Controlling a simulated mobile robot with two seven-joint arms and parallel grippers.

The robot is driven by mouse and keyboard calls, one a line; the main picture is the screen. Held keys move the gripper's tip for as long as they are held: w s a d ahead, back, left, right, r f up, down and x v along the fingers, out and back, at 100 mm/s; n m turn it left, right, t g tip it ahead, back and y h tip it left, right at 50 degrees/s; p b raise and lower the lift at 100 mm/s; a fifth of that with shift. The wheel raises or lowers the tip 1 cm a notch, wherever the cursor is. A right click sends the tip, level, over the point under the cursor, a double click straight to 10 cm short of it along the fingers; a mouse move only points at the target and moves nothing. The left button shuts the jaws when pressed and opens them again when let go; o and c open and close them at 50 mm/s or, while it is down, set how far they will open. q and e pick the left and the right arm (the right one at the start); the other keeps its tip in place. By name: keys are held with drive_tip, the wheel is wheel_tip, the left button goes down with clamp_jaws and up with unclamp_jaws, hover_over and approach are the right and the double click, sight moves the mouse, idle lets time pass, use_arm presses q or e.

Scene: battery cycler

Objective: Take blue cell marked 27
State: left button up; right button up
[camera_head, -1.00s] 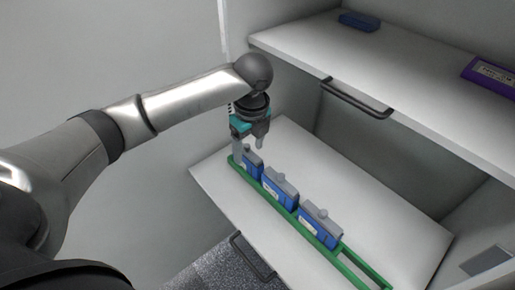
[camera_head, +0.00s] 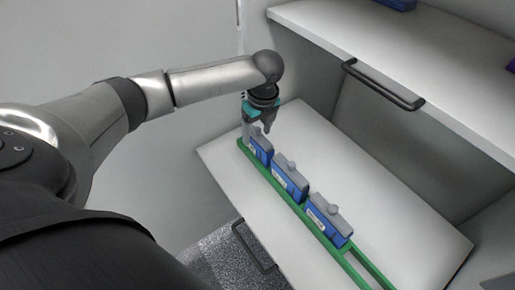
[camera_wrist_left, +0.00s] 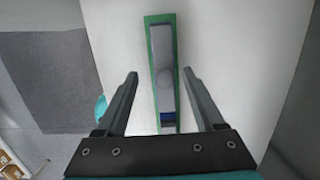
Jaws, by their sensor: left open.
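Three blue cells with grey tops stand in a row in a green rack (camera_head: 312,228) on the lower white shelf: a far one (camera_head: 262,149), a middle one (camera_head: 289,183) and a near one (camera_head: 328,221). Their pale labels are too small to read, so I cannot tell which is 27. My left gripper (camera_head: 258,134) is open at the far cell, fingers pointing down. In the left wrist view, the gripper (camera_wrist_left: 160,73) has its fingers apart on either side of the far cell's grey top (camera_wrist_left: 162,45), with gaps on both sides. My right gripper is not in view.
An upper white shelf (camera_head: 420,75) with a dark handle (camera_head: 383,85) overhangs at the right. Another blue object (camera_head: 398,3) lies on it. The lower shelf (camera_head: 390,210) is bare right of the rack. Another handle (camera_head: 252,247) is at its front.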

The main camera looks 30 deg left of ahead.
use_arm(q)
drive_tip(key=f, duration=0.1)
drive_tip(key=f+b, duration=0.1)
drive_tip(key=f, duration=0.2)
drive_tip(key=shift+w+a+f, duration=0.15)
drive_tip(key=shift+w+f, duration=0.2)
drive_tip(key=shift+f, duration=0.05)
clamp_jaws()
drive_tip(key=shift+w+r, duration=0.1)
idle(0.9)
